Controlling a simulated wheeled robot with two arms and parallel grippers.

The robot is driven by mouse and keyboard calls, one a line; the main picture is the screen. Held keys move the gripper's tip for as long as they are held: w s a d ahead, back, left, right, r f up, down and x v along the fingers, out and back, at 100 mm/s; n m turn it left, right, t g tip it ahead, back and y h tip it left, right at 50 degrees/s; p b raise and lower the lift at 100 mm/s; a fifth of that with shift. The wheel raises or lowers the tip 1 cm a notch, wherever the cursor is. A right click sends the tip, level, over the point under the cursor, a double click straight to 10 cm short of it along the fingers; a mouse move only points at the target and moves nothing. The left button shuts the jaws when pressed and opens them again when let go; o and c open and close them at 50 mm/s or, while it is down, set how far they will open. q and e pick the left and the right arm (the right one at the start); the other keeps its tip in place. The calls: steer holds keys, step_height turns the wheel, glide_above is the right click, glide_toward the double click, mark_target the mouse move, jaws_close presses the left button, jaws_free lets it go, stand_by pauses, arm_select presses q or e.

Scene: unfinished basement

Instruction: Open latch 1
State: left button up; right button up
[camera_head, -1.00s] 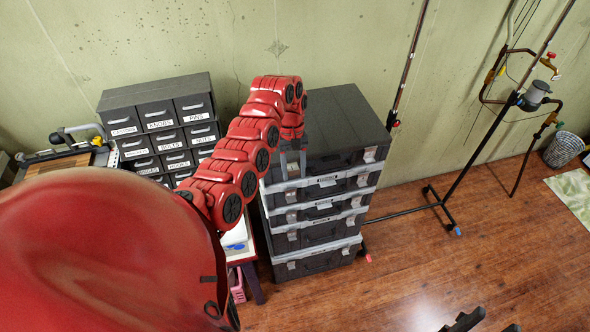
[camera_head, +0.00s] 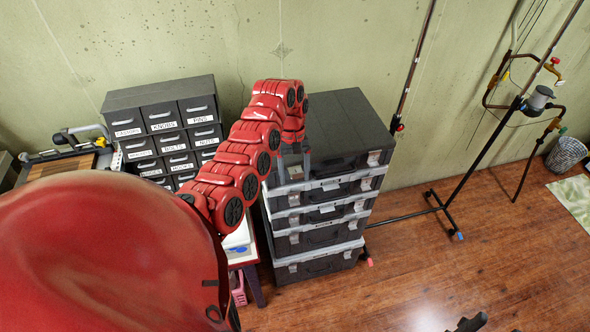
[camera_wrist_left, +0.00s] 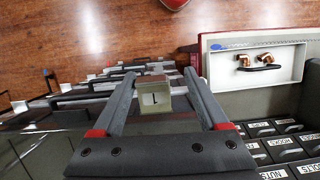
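A stack of dark grey cases (camera_head: 345,135) with silver latches stands against the wall. My left gripper (camera_head: 293,166) reaches down to the front left of the top case. In the left wrist view a small pale latch (camera_wrist_left: 155,99) with a dark mark, perhaps a 1 or an L, sits between the two fingers of my left gripper (camera_wrist_left: 158,75). The fingers are apart, with gaps beside the latch. I cannot tell whether they touch it. The latch's state is unclear. A dark tip at the bottom edge, probably my right gripper (camera_head: 468,323), is mostly cut off.
A dark drawer cabinet (camera_head: 165,125) with labelled drawers stands left of the stack, near a small table with a white tray (camera_wrist_left: 258,65). A pipe stand (camera_head: 445,207) is to the right. The wooden floor (camera_head: 400,275) in front is clear.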

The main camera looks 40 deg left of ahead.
mark_target(295, 168)
arm_select(q)
steer(key=shift+w+d, duration=0.1)
steer(key=shift+d, duration=0.15)
steer(key=shift+r, duration=0.15)
steer(key=v, duration=1.7)
